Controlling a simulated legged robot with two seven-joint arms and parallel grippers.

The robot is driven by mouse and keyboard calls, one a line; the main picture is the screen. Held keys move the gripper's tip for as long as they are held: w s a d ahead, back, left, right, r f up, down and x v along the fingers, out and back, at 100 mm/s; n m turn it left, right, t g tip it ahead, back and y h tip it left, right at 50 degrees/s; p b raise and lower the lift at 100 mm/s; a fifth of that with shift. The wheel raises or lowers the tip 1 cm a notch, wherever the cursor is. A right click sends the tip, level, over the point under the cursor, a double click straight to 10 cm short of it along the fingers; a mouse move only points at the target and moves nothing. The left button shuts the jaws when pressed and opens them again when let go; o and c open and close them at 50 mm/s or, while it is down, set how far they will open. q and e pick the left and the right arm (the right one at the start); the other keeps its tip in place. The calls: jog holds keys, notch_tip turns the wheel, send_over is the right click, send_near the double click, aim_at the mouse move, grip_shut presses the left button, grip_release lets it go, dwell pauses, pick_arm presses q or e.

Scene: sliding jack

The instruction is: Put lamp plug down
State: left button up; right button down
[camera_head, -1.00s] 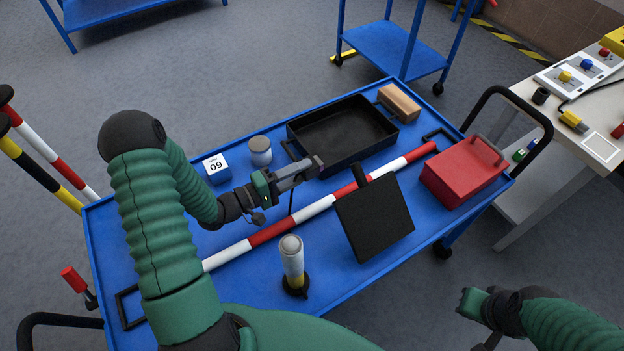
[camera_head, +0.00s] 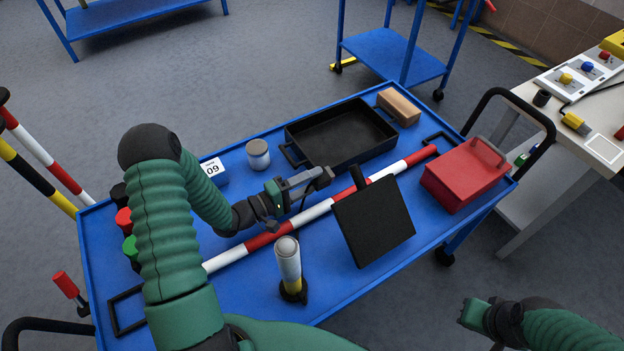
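My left gripper (camera_head: 309,181) reaches over the middle of the blue cart. Its grey fingers appear closed around a small dark piece at their tips, which looks like the lamp plug (camera_head: 324,177). A thin dark line, perhaps its cord, hangs below the fingers. The plug is just in front of the black tray and above the red-and-white pole; whether it touches anything is unclear. A white cylinder with a yellow-and-black base (camera_head: 289,262), possibly the lamp, stands upright nearer me. My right gripper (camera_head: 474,314) is low at the right, off the cart; its fingers are not clear.
The black tray (camera_head: 345,140), wooden block (camera_head: 398,107), jar (camera_head: 258,154), red box (camera_head: 464,178) and black panel (camera_head: 373,222) crowd the blue cart (camera_head: 430,235). The red-and-white pole (camera_head: 317,211) crosses it. A bench (camera_head: 560,125) stands right.

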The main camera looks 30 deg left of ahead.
pick_arm(q)
jog(key=shift+o, duration=0.8)
jog(key=shift+a, duration=0.2)
jog(key=shift+r, duration=0.2)
jog(key=shift+s+a+r+p, duration=0.1)
jog(key=shift+s+r+p, duration=0.15)
jog(key=shift+p, duration=0.05)
jog(key=p+v, duration=0.2)
jog(key=v, duration=0.9)
jog(key=shift+s+a+f, duration=0.1)
jog(key=shift+s, duration=0.15)
